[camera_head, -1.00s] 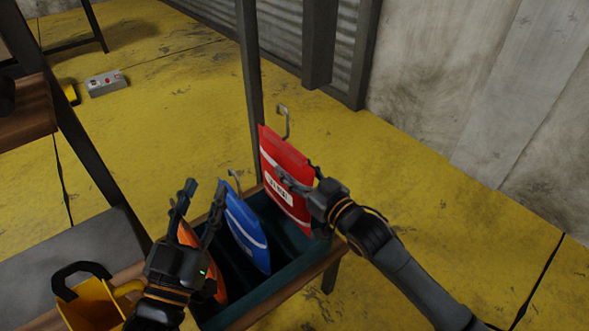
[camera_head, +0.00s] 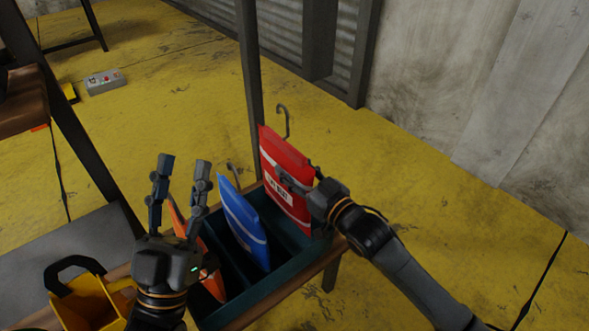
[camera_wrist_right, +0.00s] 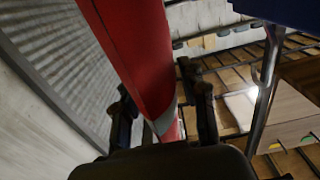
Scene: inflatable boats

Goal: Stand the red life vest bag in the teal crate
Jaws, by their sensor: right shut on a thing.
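The red life vest bag (camera_head: 287,165), with a white stripe, a label and a hook on top, stands upright at the far right end of the teal crate (camera_head: 286,279). Its lower part is at the crate's opening; its bottom edge is hard to see. My right gripper (camera_head: 287,180) is shut on the red bag's side. In the right wrist view the red bag (camera_wrist_right: 140,55) runs between the fingers (camera_wrist_right: 160,115). My left gripper (camera_head: 182,170) is open and empty, fingers up, in front of an orange bag (camera_head: 213,284), which it partly hides.
A blue bag (camera_head: 243,220) stands in the crate's middle, between the orange and red bags. A yellow container (camera_head: 88,303) with a black handle stands left of my left gripper. A dark post (camera_head: 250,80) rises behind the crate.

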